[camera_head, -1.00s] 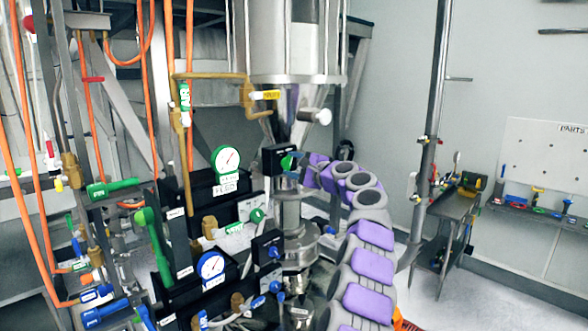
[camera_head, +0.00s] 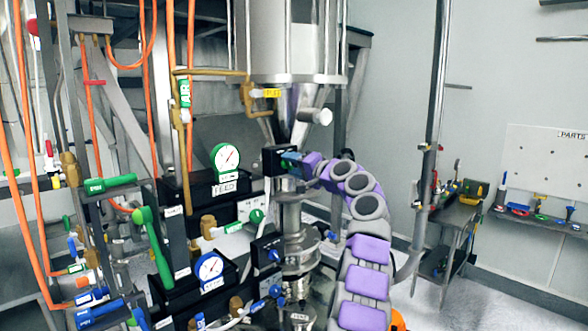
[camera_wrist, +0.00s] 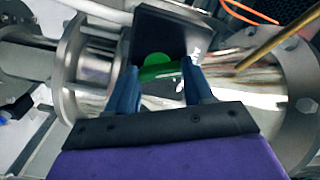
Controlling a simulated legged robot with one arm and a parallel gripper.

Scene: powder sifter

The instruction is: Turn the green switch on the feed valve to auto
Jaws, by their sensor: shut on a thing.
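The green switch (camera_wrist: 158,68) sits on a black box (camera_wrist: 160,32) on the metal pipe below the hopper. In the wrist view, the two blue fingers of my gripper (camera_wrist: 165,82) stand either side of the green switch and are shut on it. In the head view, my gripper (camera_head: 298,160) is at the right face of the black box (camera_head: 276,160), and the switch is mostly hidden by the fingers. The switch's setting and any label on the box are not readable.
A green-rimmed gauge (camera_head: 226,158) with a FEED label and a blue-rimmed gauge (camera_head: 209,266) stand left. A lower black box with a blue knob (camera_head: 274,255) is below. Orange hoses hang at left. A workbench (camera_head: 452,215) stands right with open floor before it.

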